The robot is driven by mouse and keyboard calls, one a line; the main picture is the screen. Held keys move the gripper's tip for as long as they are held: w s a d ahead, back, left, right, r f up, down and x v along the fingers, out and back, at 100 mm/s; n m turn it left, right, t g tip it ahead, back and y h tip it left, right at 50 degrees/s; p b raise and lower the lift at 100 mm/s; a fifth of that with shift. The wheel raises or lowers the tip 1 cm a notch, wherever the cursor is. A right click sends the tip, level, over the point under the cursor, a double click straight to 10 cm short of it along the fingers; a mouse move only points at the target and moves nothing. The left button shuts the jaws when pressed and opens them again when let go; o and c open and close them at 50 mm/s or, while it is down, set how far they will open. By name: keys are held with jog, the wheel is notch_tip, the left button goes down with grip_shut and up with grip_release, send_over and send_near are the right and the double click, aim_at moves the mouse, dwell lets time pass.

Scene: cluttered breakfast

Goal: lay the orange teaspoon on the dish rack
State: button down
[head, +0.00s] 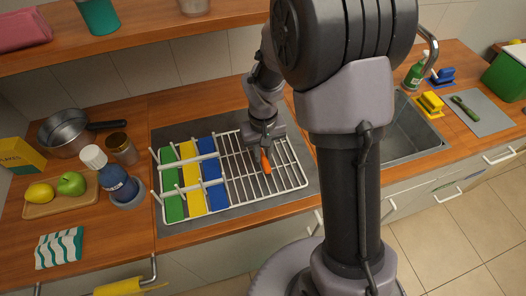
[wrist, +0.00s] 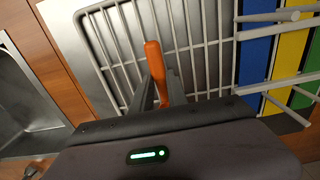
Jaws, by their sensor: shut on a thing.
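The orange teaspoon (head: 266,162) is held in my gripper (head: 264,146), over the bare wire part of the dish rack (head: 295,185). In the wrist view the teaspoon (wrist: 155,62) sticks out between the two fingers of my gripper (wrist: 161,88), with the rack's wires (wrist: 203,30) behind it. My gripper is shut on the teaspoon. The rest of the spoon is hidden by the gripper. I cannot tell whether the spoon touches the wires.
Green (head: 173,190), yellow (head: 192,180) and blue (head: 213,175) panels and white prongs fill the rack's left part. A blue bottle (head: 118,183) stands left of the rack. The sink (head: 408,130) lies to the right. The rack's right wire area is otherwise clear.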

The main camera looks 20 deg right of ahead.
jog(key=shift+f+b, duration=0.3)
jog(key=shift+f, duration=0.1)
jog(key=c, duration=1.2)
grip_release()
jog(key=shift+c, duration=0.2)
jog(key=o, duration=0.6)
jog(key=shift+r, duration=0.1)
